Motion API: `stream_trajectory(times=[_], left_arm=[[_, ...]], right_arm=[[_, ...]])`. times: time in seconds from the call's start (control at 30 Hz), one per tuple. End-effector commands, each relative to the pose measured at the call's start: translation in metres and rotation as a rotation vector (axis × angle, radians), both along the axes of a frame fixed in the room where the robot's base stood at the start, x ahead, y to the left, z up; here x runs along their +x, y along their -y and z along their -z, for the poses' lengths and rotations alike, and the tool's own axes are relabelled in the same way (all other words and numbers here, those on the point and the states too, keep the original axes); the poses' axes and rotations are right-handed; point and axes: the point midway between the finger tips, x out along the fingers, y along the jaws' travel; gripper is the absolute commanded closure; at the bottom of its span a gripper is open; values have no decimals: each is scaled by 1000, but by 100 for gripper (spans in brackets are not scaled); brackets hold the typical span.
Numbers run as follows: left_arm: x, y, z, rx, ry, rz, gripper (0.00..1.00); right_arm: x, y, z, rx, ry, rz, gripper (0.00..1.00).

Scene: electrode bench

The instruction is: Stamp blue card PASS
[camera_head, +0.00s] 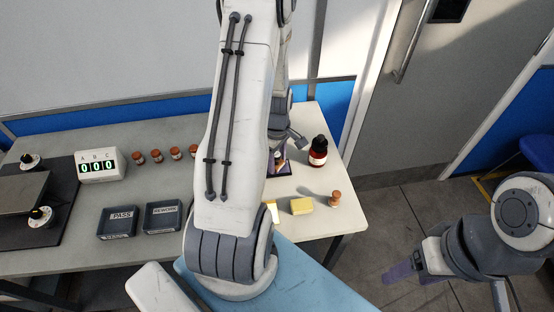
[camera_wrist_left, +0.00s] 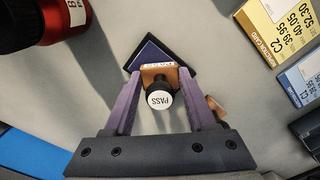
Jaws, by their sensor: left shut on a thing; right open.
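My left gripper (camera_wrist_left: 160,78) is shut on the PASS stamp (camera_wrist_left: 159,98), which has a black handle with a white PASS label and a wooden base. The dark blue ink pad (camera_wrist_left: 150,55) lies just beyond the stamp in the left wrist view; whether they touch I cannot tell. The blue card (camera_wrist_left: 302,78) lies at the right edge of that view beside a yellow card (camera_wrist_left: 284,27); my arm hides the blue card in the head view. The PASS tray (camera_head: 118,222) stands at the left of the bench. My right gripper (camera_head: 402,272) is open and empty, off the bench.
A red-and-black bottle (camera_head: 318,151) stands close to the pad. A yellow block (camera_head: 301,206) and a wooden-handled stamp (camera_head: 335,199) stand near the bench's right edge. The REWORK tray (camera_head: 163,217), a counter (camera_head: 99,166) and several brown-capped jars (camera_head: 157,156) are to the left.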

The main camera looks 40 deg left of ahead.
Motion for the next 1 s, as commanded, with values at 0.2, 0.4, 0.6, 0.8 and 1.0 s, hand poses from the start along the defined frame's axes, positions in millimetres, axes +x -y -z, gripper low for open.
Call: stream_trajectory(times=[0.2,0.4,0.6,0.8,1.0], left_arm=[[-1,0,2,-1,-2,0,79],[-1,0,-6,-1,-2,0,79],[-1,0,-24,-1,-2,0,79],[0,0,-40,0,-1,0,79],[0,0,-56,0,-1,0,79]], right_arm=[[0,0,1,0,0,0,36],[0,0,-7,0,0,0,36],[0,0,-22,0,0,1,36],[0,0,-36,0,0,1,36],[0,0,-50,0,0,2,36]])
